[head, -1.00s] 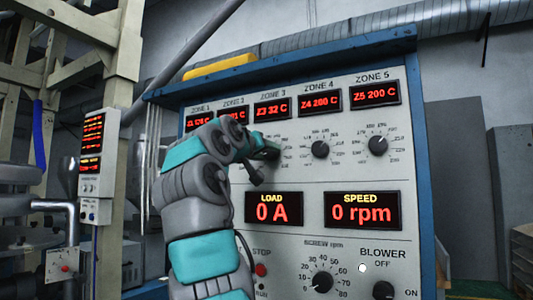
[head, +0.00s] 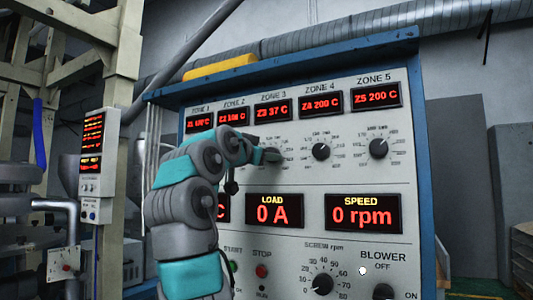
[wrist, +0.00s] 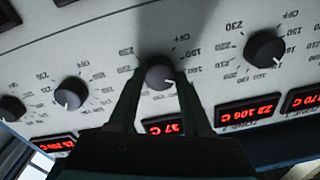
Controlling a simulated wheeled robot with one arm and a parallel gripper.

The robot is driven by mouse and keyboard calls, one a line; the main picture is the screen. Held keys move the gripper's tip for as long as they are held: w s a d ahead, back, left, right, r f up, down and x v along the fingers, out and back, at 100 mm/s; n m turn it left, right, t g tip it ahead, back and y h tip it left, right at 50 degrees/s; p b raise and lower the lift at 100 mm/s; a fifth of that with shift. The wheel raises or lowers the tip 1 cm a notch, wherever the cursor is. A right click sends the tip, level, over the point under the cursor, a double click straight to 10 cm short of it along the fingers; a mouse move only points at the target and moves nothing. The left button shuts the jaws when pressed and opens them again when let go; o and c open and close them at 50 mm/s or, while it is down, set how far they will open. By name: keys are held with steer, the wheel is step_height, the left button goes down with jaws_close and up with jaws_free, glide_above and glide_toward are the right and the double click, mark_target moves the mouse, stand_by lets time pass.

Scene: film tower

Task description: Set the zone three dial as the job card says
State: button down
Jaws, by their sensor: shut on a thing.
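The zone three dial (wrist: 160,76) is a dark round knob with a white mark, which points to the lower right in the wrist view. My gripper (wrist: 158,80) is shut on it, one finger on each side. In the head view my gripper (head: 268,156) is at the panel under the Z3 display (head: 273,110), which reads 37 C. My arm hides part of the zone one and two area there. Some of the dial's scale numbers show in the wrist view, upside down. I cannot make out a job card.
The zone four dial (head: 320,152) and zone five dial (head: 378,148) are to the right. The zone two dial (wrist: 264,49) is close beside my gripper in the wrist view. Below are the load display (head: 274,211), speed display (head: 364,213) and red stop button (head: 261,271).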

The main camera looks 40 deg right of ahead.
steer(key=shift+m, duration=1.4)
steer(key=shift+c, duration=1.7)
jaws_free()
steer(key=b+v, duration=0.1)
steer(key=v, duration=0.6)
steer(key=shift+a+b, duration=0.3)
steer(key=shift+a, duration=0.1)
steer(key=shift+s, duration=0.1)
